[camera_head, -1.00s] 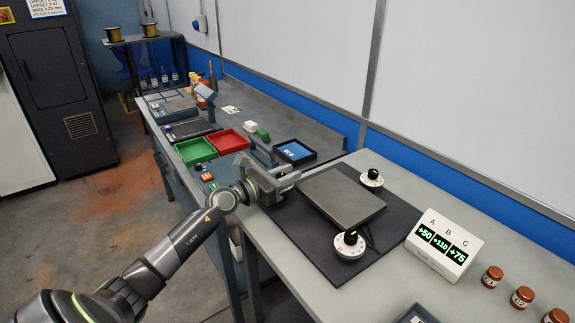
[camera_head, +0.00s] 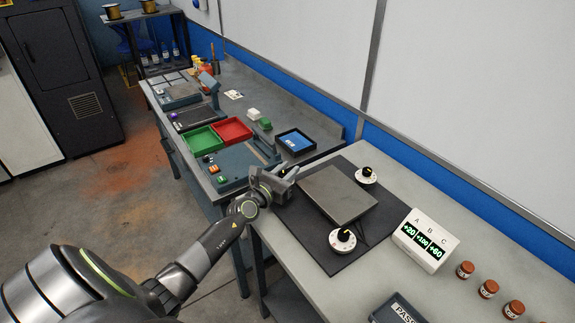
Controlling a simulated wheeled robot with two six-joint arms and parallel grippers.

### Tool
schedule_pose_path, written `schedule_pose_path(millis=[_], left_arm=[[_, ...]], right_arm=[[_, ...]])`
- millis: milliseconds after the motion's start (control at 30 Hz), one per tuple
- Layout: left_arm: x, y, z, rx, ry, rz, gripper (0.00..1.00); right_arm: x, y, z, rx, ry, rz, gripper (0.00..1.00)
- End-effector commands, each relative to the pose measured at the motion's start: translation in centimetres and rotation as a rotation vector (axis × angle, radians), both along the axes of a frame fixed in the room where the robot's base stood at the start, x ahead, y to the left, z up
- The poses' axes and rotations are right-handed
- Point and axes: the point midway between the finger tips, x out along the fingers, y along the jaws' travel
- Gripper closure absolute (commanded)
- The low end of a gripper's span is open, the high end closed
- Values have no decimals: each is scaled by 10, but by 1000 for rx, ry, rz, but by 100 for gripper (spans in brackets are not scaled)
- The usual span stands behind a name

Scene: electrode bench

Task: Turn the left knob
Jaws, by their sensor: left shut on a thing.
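My left gripper (camera_head: 286,175) is at the left edge of the dark mat (camera_head: 285,210), beside the grey plate. Its jaws are shut on the left knob (camera_head: 283,171), which is mostly hidden by the fingers; only a small dark and yellowish bit shows. Two other black knobs on white dials are in plain view: one at the back right (camera_head: 366,174) and one at the front (camera_head: 343,238) of the plate. A white display box (camera_head: 424,240) marked A, B, C reads about +20 and +60 at its ends; the middle number is hard to read. My right gripper is not in view.
The grey plate (camera_head: 338,193) lies between the knobs, close to my left gripper. A red tray (camera_head: 233,130), a green tray (camera_head: 202,140) and a blue-lined tray (camera_head: 296,142) stand on the bench beyond. Several brown jars (camera_head: 488,288) and a dark box (camera_head: 398,311) are at the right front.

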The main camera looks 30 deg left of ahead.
Motion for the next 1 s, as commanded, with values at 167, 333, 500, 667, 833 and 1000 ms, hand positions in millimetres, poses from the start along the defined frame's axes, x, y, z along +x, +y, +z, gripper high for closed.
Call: schedule_pose_path(millis=[167, 333, 500, 667, 833, 1000], left_arm=[[1, 0, 2, 2, -4, 10, 98], [1, 0, 2, 2, -4, 11, 98], [1, 0, 2, 2, -4, 11, 98], [1, 0, 2, 1, -3, 10, 55], [0, 0, 1, 1, -2, 10, 53], [-2, 0, 0, 0, -1, 10, 53]], right_arm=[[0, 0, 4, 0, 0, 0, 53], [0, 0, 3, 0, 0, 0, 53], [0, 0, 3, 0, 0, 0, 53], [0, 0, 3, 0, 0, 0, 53], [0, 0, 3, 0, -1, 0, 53], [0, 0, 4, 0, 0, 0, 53]])
